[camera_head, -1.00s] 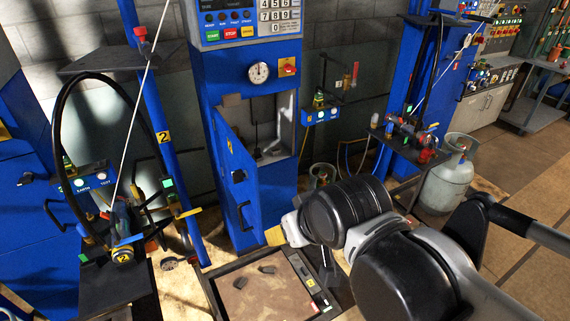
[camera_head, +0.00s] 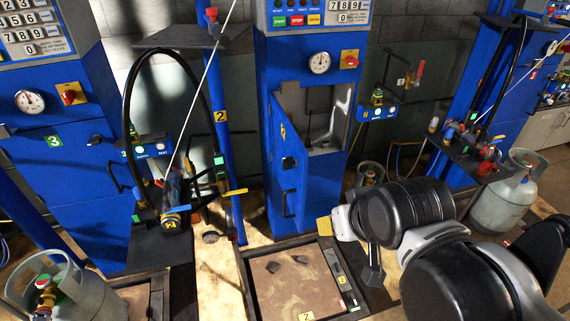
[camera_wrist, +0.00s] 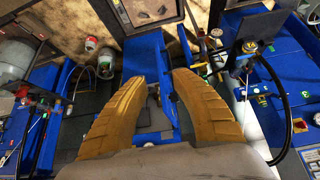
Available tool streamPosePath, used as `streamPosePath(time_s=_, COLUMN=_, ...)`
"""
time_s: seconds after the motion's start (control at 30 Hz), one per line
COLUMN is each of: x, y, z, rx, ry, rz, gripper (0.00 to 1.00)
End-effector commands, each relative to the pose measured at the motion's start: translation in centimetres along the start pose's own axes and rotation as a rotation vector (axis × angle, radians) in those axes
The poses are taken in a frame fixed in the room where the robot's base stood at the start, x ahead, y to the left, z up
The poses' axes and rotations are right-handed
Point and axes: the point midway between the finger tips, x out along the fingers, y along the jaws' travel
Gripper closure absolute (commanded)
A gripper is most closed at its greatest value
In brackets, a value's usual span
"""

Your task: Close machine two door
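Machine two is the blue cabinet (camera_head: 310,85) at the middle of the head view, with a keypad and a dial above an open compartment. Its blue door (camera_head: 287,150) stands swung open toward me, with a handle low on its face. My gripper (camera_head: 325,227) is in front of the cabinet's lower right side, apart from the door in that view. In the wrist view my gripper's two yellow fingers (camera_wrist: 158,78) are spread with nothing held. A blue panel (camera_wrist: 145,55) lies beyond them; I cannot tell whether it is the door or the cabinet body.
A framed floor scale (camera_head: 255,300) sits before the cabinet. A blue post (camera_head: 222,130) marked 2 and a hose stand at left. Another blue machine (camera_head: 60,130) marked 3 is farther left. Gas cylinders stand at lower left (camera_head: 70,290) and right (camera_head: 505,195).

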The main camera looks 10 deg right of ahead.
Motion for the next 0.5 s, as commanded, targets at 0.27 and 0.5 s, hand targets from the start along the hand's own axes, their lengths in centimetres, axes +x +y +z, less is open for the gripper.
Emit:
streamPosePath(time_s=0.27, x=1.3, y=-0.7, z=-5.1, rx=0.215, ry=-0.110, rz=0.042, gripper=1.00)
streamPosePath(time_s=0.5, x=6.4, y=-2.1, z=-11.3, rx=0.550, ry=-0.237, rz=0.183, gripper=1.00)
